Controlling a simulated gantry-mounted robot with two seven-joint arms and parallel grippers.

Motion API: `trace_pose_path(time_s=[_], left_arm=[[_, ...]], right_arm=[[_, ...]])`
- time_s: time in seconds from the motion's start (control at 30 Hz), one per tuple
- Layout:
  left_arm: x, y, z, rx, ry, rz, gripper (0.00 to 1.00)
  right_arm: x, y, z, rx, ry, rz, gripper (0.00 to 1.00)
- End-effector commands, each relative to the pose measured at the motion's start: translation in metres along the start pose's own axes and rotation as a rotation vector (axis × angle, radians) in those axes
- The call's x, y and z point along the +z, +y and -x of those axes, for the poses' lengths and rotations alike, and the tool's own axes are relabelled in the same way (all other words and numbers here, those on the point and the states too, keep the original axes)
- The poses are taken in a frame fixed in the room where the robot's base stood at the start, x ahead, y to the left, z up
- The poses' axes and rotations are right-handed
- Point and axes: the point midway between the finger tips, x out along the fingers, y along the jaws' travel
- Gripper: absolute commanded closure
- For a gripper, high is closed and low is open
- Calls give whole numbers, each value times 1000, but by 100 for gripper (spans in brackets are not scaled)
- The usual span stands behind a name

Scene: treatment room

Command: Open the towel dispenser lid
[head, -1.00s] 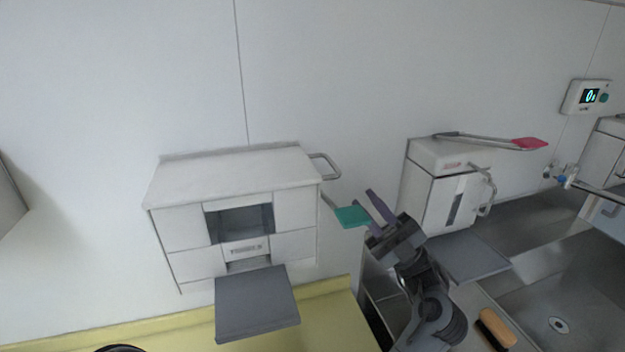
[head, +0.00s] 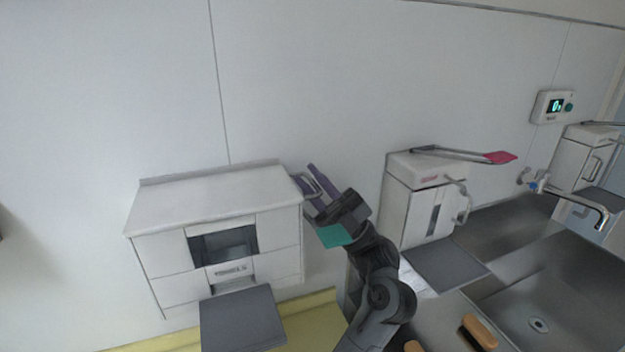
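The towel dispenser (head: 215,230) is a white wall box at the left, with a dark window and a "TOWELS" label on its front. Its flat white lid (head: 205,195) lies closed on top. A grey loop handle (head: 306,188) sticks out at the lid's right end. My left gripper (head: 302,171) is at this handle, its two purple fingers open and apart. The handle appears to lie between or just beside the fingers; contact cannot be told. My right gripper is not in view.
A grey tray (head: 242,320) juts out below the dispenser. A green lever paddle (head: 334,236) sits close beside my gripper. A white soap dispenser (head: 418,205) with a red-tipped lever (head: 500,157) stands to the right, near the steel sink (head: 545,285) and a brush (head: 480,332).

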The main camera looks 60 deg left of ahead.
Motion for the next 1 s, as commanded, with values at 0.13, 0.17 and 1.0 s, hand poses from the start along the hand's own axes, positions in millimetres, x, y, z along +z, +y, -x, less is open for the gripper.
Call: trace_pose_path(time_s=[0.13,0.17,1.0], left_arm=[[0,0,-2,0,1,1,80],[0,0,-2,0,1,0,80],[1,-3,-20,-43,14,-3,100]], right_arm=[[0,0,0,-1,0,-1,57],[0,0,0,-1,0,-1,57],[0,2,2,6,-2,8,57]])
